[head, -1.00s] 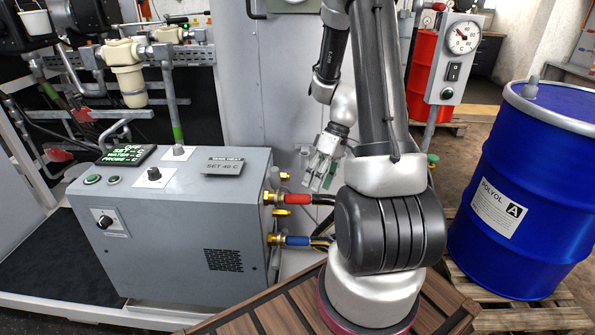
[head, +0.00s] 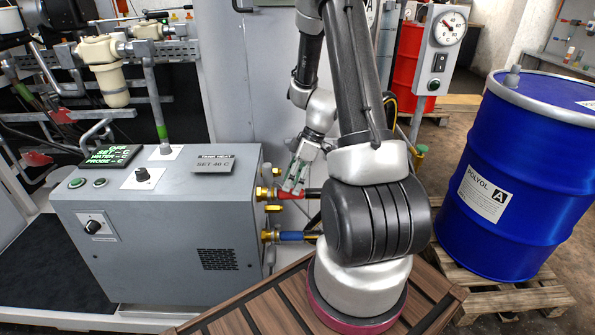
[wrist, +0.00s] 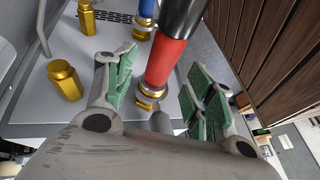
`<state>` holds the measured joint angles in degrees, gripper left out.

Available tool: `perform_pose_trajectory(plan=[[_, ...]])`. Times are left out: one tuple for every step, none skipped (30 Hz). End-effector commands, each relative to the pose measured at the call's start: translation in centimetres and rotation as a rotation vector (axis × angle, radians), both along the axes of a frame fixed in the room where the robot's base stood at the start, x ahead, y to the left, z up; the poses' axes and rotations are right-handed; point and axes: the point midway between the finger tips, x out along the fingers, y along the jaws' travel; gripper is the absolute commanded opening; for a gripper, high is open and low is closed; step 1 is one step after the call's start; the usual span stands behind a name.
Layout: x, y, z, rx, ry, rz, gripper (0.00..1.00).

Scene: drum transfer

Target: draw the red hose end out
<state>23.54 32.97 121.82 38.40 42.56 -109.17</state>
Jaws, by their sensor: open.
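The red hose end (head: 289,194) is fitted by a brass coupling to the upper port on the right side of the grey heater unit (head: 170,225). In the wrist view the red hose end (wrist: 165,62) stands between my open fingers, with its black hose running towards the top. My gripper (head: 293,178) is at the red sleeve in the head view; its green-padded fingers (wrist: 160,88) are on either side, apart from the sleeve as far as I can tell. The blue hose end (head: 291,236) is on the lower port.
Bare brass fittings (wrist: 65,80) stand close to the red hose end. A blue drum (head: 505,180) stands on a pallet (head: 510,285) at right. A gauge post (head: 437,65) and a red drum (head: 406,70) are behind my arm.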

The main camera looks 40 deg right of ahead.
Motion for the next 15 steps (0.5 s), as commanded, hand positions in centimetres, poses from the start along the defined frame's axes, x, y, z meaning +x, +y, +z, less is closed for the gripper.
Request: perform_pose_trajectory(plan=[[-0.1, 0.4, -0.7, 0.002, 0.004, 0.000, 0.54], [-0.1, 0.6, -1.1, 0.002, 0.004, 0.001, 0.54], [0.0, 0.8, -1.6, 0.001, 0.003, 0.001, 0.54], [0.0, 1.0, -1.9, 0.001, 0.002, 0.000, 0.54], [0.0, 1.1, -2.1, 0.001, 0.002, 0.000, 0.54], [0.0, 1.3, -2.4, 0.000, 0.002, 0.000, 0.54], [0.0, 1.3, -2.6, 0.000, 0.002, 0.000, 0.54], [0.0, 1.4, -2.7, 0.001, 0.001, -0.001, 0.54], [0.1, 1.4, -2.9, 0.000, 0.000, -0.001, 0.54], [0.1, 1.5, -2.9, 0.000, 0.000, -0.001, 0.54], [0.1, 1.5, -2.9, -0.001, 0.000, -0.001, 0.54], [0.1, 1.5, -3.0, -0.001, 0.000, -0.001, 0.54], [0.1, 1.5, -3.0, -0.001, 0.000, -0.001, 0.54], [0.1, 1.5, -3.0, -0.001, 0.000, -0.001, 0.54], [0.1, 1.5, -3.0, -0.001, 0.000, -0.001, 0.54]])
